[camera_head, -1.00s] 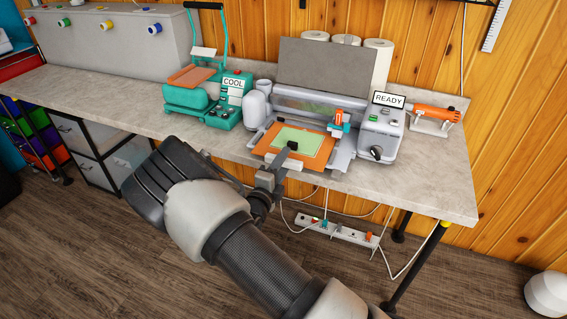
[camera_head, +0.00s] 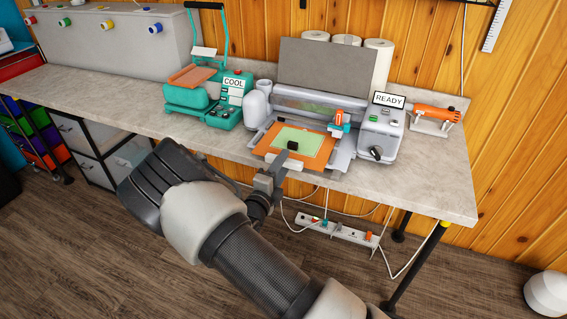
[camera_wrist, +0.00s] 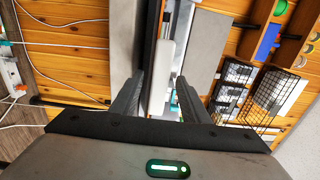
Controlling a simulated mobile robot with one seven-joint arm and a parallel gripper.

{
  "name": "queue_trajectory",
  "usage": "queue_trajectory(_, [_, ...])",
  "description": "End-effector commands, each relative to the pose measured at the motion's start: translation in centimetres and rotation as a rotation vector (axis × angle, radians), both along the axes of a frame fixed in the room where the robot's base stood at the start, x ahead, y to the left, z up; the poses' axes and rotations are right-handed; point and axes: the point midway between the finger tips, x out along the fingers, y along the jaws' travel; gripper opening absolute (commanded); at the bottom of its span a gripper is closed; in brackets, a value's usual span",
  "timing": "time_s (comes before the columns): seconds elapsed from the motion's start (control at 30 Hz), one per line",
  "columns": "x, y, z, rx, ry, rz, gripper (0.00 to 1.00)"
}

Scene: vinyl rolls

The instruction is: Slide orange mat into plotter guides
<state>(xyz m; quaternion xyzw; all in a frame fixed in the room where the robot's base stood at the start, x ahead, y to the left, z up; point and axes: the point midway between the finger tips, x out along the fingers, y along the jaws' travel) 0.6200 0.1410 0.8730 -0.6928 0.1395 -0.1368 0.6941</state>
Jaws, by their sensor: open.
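The orange mat (camera_head: 318,160) lies flat at the plotter's front, with a pale green sheet (camera_head: 305,139) on it. A small black block (camera_head: 292,145) shows on the sheet. The plotter (camera_head: 352,142) stands behind, and the mat's far edge is by its front opening; how far it sits in the guides I cannot tell. My gripper (camera_head: 285,165) is at the mat's near edge by the counter front. In the wrist view my gripper (camera_wrist: 160,82) has its two dark fingers apart, with a white part of the scene visible between them. Contact with the mat is not clear.
A teal heat press (camera_head: 205,95) with a COOL sign stands left of the plotter. A READY sign (camera_head: 389,100) and an orange tool (camera_head: 437,112) are at the right. A power strip (camera_head: 338,232) with cables hangs below the counter (camera_head: 440,190).

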Motion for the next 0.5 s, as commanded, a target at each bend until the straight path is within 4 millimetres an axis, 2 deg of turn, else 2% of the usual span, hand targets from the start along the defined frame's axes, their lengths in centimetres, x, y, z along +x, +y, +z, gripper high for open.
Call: queue_trajectory(0.5, [-2.0, 0.8, 0.0, -0.001, 0.0, 0.001, 0.42])
